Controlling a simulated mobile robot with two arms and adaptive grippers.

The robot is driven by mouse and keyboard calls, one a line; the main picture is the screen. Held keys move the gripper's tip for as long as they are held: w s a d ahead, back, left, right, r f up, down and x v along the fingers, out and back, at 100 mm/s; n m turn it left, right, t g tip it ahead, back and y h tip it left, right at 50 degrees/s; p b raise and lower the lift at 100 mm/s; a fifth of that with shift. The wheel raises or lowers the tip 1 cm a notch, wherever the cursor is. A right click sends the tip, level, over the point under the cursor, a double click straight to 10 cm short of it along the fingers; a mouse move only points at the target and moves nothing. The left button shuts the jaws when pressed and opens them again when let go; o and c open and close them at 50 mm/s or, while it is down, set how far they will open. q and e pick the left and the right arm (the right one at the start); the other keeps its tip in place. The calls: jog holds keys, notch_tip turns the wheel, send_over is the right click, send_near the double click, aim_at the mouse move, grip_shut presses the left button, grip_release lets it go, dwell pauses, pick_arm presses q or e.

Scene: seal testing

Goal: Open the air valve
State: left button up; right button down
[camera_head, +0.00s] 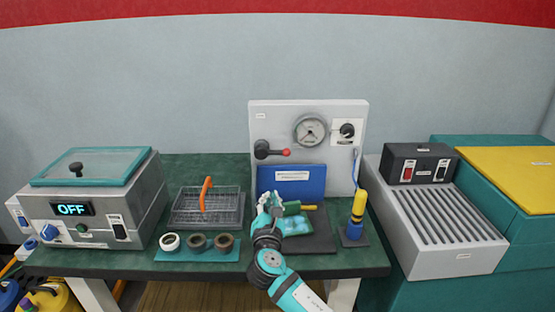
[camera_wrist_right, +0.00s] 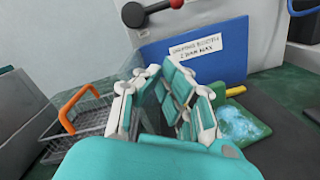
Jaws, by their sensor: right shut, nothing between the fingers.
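The air valve (camera_head: 270,151) is a black handle with a red knob, mounted on the white panel (camera_head: 263,113) at the back of the table. The lever lies roughly level, with its red knob pointing right. In the right wrist view the valve (camera_wrist_right: 150,10) shows at the top, above and beyond the fingers. My left gripper is not in view.
A wire basket (camera_head: 182,212) with an orange handle is left of my gripper.

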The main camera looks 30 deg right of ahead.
jog(key=x, duration=0.9)
jog(key=shift+w+d+r, duration=0.2)
jog(key=shift+w, duration=0.1)
jog(key=d+r+p, duration=0.1)
jog(key=d+r, duration=0.1)
jog(key=shift+w+r+p, duration=0.15)
jog(key=shift+r+p, duration=0.2)
jog(key=shift+r, duration=0.05)
jog(key=shift+s+d+r, duration=0.2)
jog(key=shift+d+r, duration=0.1)
jog(key=shift+d, duration=0.05)
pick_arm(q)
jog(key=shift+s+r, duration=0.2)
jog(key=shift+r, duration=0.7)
pick_arm(e)
jog(key=shift+w+f, duration=0.1)
pick_arm(q)
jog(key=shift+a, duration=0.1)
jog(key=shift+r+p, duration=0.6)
jog(key=shift+p, duration=0.1)
pick_arm(e)
jog(key=shift+r+n, duration=0.25)
jog(key=shift+n, duration=0.15)
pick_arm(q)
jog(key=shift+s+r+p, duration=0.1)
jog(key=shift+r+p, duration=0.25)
pick_arm(e)
jog(key=shift+d+r, duration=0.1)
